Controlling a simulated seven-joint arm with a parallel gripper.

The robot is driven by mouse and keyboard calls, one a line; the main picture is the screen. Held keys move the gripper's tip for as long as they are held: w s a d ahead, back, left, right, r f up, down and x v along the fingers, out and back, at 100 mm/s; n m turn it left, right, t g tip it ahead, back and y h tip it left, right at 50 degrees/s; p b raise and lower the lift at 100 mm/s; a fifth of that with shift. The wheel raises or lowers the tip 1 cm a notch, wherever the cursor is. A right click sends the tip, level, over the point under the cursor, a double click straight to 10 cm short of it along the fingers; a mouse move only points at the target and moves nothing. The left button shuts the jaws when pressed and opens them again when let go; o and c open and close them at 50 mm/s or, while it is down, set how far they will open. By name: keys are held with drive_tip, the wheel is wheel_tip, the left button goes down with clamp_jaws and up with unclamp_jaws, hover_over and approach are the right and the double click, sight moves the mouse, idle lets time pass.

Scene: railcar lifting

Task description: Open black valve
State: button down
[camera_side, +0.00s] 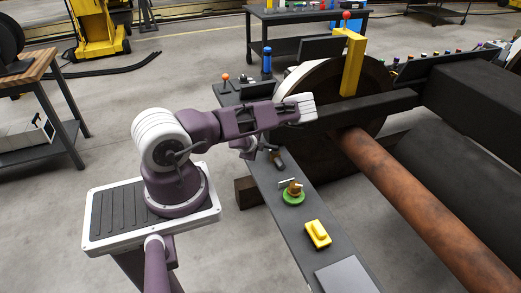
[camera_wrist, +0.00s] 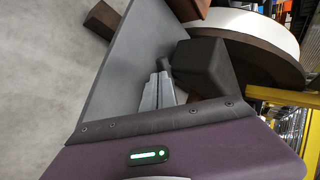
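A small black part, which looks like the black valve (camera_side: 277,159), sits on the grey bench just beyond my gripper in the side view. In the wrist view a small dark piece (camera_wrist: 165,64) shows right at the fingertips, beside a larger dark block. My gripper (camera_side: 264,148) hangs low over the bench, close to the black part. In the wrist view the two grey fingers of my gripper (camera_wrist: 161,76) lie close together. I cannot tell whether they touch the black part or have it between them. The fingers partly hide it.
A brass valve with a green base (camera_side: 292,194) and a yellow part (camera_side: 318,234) stand along the grey bench (camera_side: 282,216). The dark block (camera_wrist: 205,68) rises right of the fingers.

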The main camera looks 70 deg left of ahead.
drive_tip(key=a+m+h, duration=0.1)
drive_tip(key=m+t, duration=0.1)
drive_tip(key=shift+w+a+m+t+h, duration=0.2)
drive_tip(key=shift+a+m+t+h, duration=0.1)
drive_tip(key=shift+a+m+h, duration=0.1)
drive_tip(key=m+h, duration=0.1)
drive_tip(key=a+m+t+h, duration=0.1)
drive_tip(key=shift+w+a+m, duration=0.2)
drive_tip(key=shift+w+m, duration=0.2)
drive_tip(key=shift+w+a, duration=0.8)
drive_tip(key=shift+w, duration=0.1)
drive_tip(key=shift+w+a, duration=0.1)
drive_tip(key=shift+w, duration=0.05)
drive_tip(key=s, duration=0.4)
drive_tip(key=shift+s, duration=0.25)
drive_tip(key=s+r, duration=0.7)
